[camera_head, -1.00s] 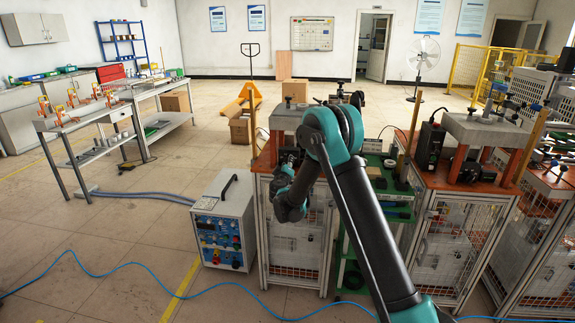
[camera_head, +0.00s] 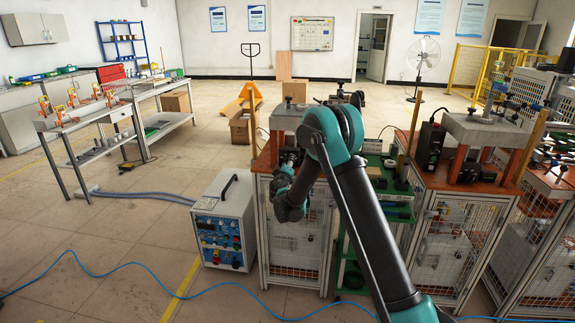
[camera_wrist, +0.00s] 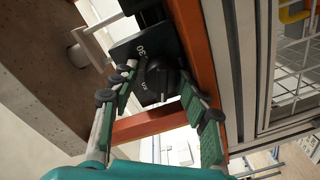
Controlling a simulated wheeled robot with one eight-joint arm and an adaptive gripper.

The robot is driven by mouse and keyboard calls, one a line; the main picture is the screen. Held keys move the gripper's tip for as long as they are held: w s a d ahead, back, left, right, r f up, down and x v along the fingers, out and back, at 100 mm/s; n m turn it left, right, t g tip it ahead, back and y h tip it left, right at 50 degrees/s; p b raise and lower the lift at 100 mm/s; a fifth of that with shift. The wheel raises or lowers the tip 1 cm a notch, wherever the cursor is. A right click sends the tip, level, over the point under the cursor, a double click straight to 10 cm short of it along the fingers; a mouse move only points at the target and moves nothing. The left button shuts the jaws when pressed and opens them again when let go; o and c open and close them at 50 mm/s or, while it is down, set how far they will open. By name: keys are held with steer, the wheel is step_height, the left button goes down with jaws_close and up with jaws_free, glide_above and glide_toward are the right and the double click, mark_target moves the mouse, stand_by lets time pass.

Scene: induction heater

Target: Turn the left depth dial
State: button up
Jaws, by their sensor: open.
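A black dial (camera_wrist: 161,78) shows in the wrist view on a dark plate (camera_wrist: 139,46) with white markings, beside an orange-red post. My gripper (camera_wrist: 158,76) is open, with one finger on either side of the dial. The fingertips are close to it; I cannot tell whether they touch it. In the head view my gripper is near the orange-topped press bench and mostly hidden behind my own wrist and arm. The dial cannot be made out there.
A white heater box (camera_head: 223,220) with a blue panel stands on the floor left of the bench. The caged press bench (camera_head: 296,235) is close to my arm. A grey press block (camera_wrist: 55,70) borders the dial on the left in the wrist view.

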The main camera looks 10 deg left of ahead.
steer(key=s, duration=0.8)
steer(key=shift+r, duration=0.1)
